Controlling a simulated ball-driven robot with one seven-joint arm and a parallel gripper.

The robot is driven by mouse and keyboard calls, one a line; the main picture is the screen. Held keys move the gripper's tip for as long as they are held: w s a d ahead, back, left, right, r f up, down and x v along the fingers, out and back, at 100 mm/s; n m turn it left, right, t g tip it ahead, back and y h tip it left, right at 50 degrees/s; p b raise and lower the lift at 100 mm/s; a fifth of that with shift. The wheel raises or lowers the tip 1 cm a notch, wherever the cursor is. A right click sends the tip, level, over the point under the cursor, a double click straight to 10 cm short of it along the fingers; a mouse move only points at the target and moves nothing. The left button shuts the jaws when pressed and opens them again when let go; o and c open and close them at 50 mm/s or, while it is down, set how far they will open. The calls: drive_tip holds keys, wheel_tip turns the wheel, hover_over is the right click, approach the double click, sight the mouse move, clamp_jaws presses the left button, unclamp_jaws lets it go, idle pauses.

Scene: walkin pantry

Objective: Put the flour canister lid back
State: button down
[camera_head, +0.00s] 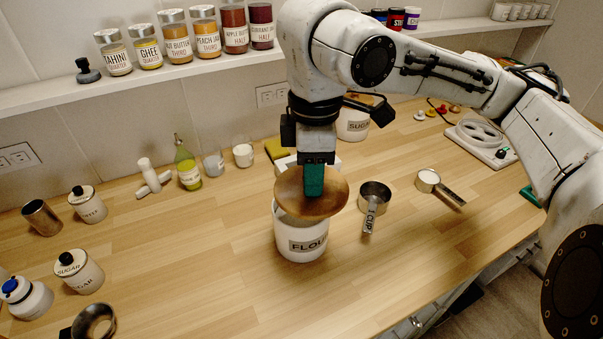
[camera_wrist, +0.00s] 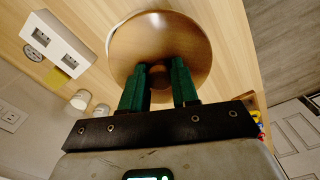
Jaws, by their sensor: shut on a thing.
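The flour canister (camera_head: 300,244) is white with a FLOUR label and stands upright on the wooden counter. Its round wooden lid (camera_head: 335,193) is right over the canister's mouth and looks tilted. In the wrist view the lid (camera_wrist: 195,35) fills the space past the fingers, with a pale rim of the canister (camera_wrist: 112,34) behind it. My gripper (camera_head: 314,183) has green fingers and points down at the lid. In the wrist view its fingers (camera_wrist: 160,85) are shut on the lid's dark knob. Whether the lid touches the canister rim, I cannot tell.
A 1 CUP measuring cup (camera_head: 374,192) lies just right of the canister, and another measuring cup (camera_head: 428,180) lies beyond it. Small jars (camera_head: 79,270) stand at the left. The counter (camera_head: 190,255) left of the canister is clear.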

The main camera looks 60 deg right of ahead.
drive_tip(key=w+d+f, duration=0.1)
drive_tip(key=w+f+b, duration=0.1)
drive_tip(key=f, duration=0.1)
drive_tip(key=w+d+f, duration=0.1)
drive_tip(key=f, duration=0.1)
drive_tip(key=shift+w+d, duration=0.15)
drive_tip(key=shift+d, duration=0.15)
drive_tip(key=shift+w+d+f, duration=0.15)
drive_tip(key=shift+f, duration=0.85)
drive_tip(key=shift+w+d+f, duration=0.1)
drive_tip(key=shift+w+f, duration=0.05)
drive_tip(key=shift+f, duration=0.85)
drive_tip(key=c, duration=0.8)
unclamp_jaws()
drive_tip(key=shift+c, duration=0.2)
wheel_tip(320, 180, up, 12)
drive_tip(key=shift+r, duration=0.1)
